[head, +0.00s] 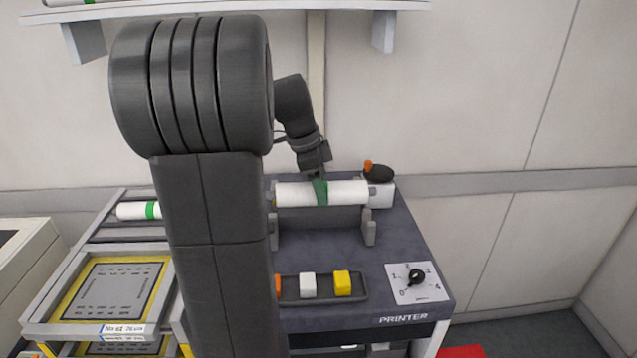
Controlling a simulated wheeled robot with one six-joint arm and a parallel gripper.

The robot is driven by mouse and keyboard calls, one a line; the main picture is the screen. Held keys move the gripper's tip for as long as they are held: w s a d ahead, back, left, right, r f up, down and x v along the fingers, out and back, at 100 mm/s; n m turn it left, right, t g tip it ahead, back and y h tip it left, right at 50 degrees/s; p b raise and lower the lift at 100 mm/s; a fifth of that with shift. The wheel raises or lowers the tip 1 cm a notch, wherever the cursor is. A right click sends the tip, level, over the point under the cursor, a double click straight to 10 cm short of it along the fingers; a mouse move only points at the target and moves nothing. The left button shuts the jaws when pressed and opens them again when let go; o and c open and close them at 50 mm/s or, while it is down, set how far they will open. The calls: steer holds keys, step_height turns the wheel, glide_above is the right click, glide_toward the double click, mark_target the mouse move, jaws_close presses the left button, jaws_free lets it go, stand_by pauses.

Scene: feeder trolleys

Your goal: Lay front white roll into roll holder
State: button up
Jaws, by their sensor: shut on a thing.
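A white roll (345,192) with a green band around its middle lies level over the printer table. My gripper (319,182) comes down from above and is shut on the roll at the green band. The grey roll holder (320,219) stands on the printer top, with an upright at each end. The roll is lined up along the holder, just above or behind it in the picture; I cannot tell whether it touches. My arm hides part of the holder's left end. A second white roll (130,211) with a green band lies on the trolley rack at left, partly hidden.
The printer top (320,252) holds a tray with white (307,285) and yellow (342,283) blocks, a dial (416,277), and a black knob with an orange piece (378,173) at the back. The trolley (95,330) stands left. A shelf (330,8) is above.

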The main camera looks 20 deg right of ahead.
steer(key=shift+w+f+b, duration=0.1)
steer(key=shift+f+b, duration=2.75)
steer(key=shift+f, duration=1.25)
steer(key=o, duration=1.1)
steer(key=shift+o, duration=0.2)
steer(key=v, duration=1.3)
steer(key=shift+r, duration=0.4)
